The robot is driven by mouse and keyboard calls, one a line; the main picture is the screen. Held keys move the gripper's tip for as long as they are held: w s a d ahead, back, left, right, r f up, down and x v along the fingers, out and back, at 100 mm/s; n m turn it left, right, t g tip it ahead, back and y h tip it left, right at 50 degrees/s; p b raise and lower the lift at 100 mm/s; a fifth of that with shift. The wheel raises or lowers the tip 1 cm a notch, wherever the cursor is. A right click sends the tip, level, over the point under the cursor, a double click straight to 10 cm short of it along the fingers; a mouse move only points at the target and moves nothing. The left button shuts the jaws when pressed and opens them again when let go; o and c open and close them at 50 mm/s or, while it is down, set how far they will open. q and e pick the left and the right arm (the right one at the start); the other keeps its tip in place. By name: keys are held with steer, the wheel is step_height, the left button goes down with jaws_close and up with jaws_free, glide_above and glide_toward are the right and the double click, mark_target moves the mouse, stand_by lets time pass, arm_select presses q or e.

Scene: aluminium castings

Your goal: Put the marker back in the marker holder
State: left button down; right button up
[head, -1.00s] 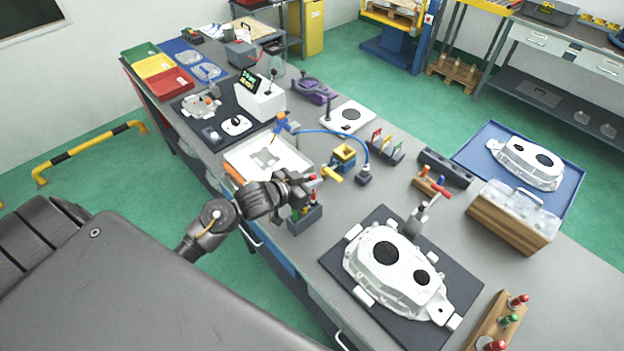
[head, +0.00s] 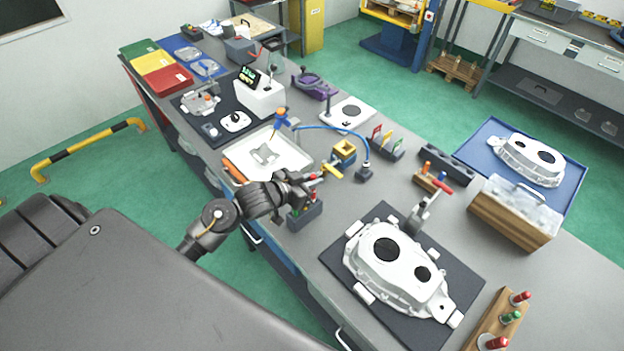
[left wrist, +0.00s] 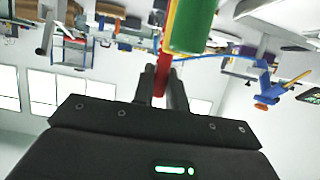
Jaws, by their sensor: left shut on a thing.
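My left gripper (head: 312,180) is shut on a red marker (left wrist: 160,78), whose red part also shows at the fingertips in the head view (head: 319,175). In the left wrist view the red part sits between the two fingers, with a green cylinder (left wrist: 190,28) and a yellow strip close behind it. The dark marker holder (head: 308,216) stands on the bench just below the gripper, partly hidden by it. Red and green tops show in it. The marker is above the holder; whether it touches is hidden. My right gripper is not in view.
A white tray (head: 290,152) lies left of the gripper. A yellow block (head: 344,151) and a blue hose (head: 340,132) are close behind it. A large white casting (head: 400,272) on a dark mat is to the front right. Bare bench lies between.

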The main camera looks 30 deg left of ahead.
arm_select(q)
steer(key=shift+f+b, duration=0.9)
steer(key=shift+f, duration=0.75)
steer(key=c, duration=1.3)
jaws_free()
steer(key=shift+c, duration=0.2)
steer(key=shift+s, duration=0.1)
steer(key=b+v, duration=0.2)
steer(key=v, duration=0.8)
steer(key=shift+s+r, duration=0.3)
steer(key=shift+a+f, duration=0.1)
